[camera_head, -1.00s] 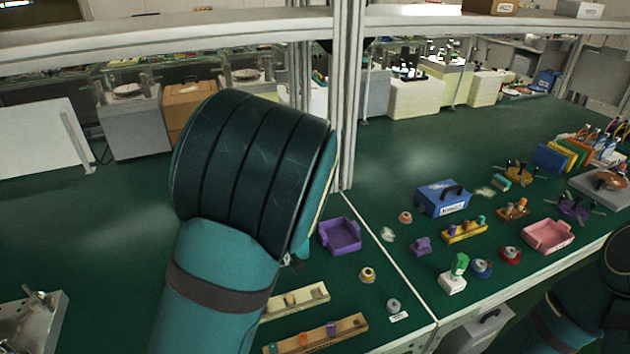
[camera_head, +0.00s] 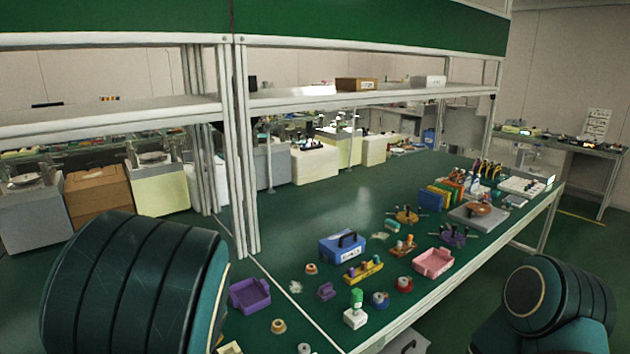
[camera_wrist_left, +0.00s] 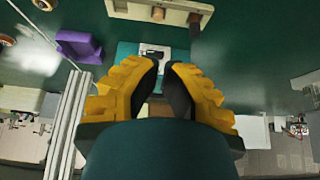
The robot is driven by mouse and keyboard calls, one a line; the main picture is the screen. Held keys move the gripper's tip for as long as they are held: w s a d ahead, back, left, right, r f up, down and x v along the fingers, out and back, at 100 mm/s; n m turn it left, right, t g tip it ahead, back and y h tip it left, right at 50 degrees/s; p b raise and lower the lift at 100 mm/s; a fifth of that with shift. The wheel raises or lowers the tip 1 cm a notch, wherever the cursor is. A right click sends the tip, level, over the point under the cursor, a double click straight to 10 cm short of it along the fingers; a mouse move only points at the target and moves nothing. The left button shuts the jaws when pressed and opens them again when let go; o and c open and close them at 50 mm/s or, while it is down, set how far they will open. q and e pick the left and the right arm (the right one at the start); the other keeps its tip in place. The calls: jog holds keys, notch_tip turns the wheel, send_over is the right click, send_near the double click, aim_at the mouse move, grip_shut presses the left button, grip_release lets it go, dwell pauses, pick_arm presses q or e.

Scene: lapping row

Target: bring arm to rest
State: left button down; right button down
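My left arm (camera_head: 135,285) fills the lower left of the head view and hides its own gripper there. In the left wrist view the left gripper (camera_wrist_left: 161,66) shows yellow fingers with dark pads. A narrow gap stands between the fingertips, and I see nothing held in it. A teal item with a pale plate (camera_wrist_left: 154,52) lies beyond the tips; I cannot tell its distance. My right arm (camera_head: 560,300) is at the lower right of the head view; its gripper is out of view.
A purple tray (camera_head: 250,296), a blue box (camera_head: 342,247), a pink tray (camera_head: 433,262) and small parts crowd the green bench (camera_head: 300,215). Upright posts (camera_head: 240,150) and a shelf (camera_head: 370,94) rise behind the left arm. Open floor lies at the right.

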pick_arm(q)
jog(key=s+f, duration=0.2)
jog(key=f, duration=0.1)
jog(key=s+d+f+m+g+h, duration=0.1)
jog(key=f, duration=0.3)
jog(key=s+d+f+m, duration=0.1)
jog(key=s+f, duration=0.1)
jog(key=f, duration=0.1)
jog(key=shift+s+d+f+h, duration=0.2)
jog(key=shift+s+h, duration=0.1)
jog(key=shift+h, duration=0.1)
jog(key=s+d+f+m+g+h, duration=0.1)
jog(key=s+d+f+h, duration=0.2)
jog(key=s+d, duration=0.3)
jog(key=s+d+f+m+g+h, duration=0.1)
jog(key=s+d+f+m+h, duration=0.1)
jog(key=s+d+f, duration=0.4)
jog(key=s, duration=0.3)
jog(key=shift+s+d+f+m+h, duration=0.2)
jog(key=shift+d+f+m+h, duration=0.1)
jog(key=shift+d+h, duration=0.1)
pick_arm(e)
jog(key=shift+s+d, duration=0.25)
jog(key=shift+s, duration=0.05)
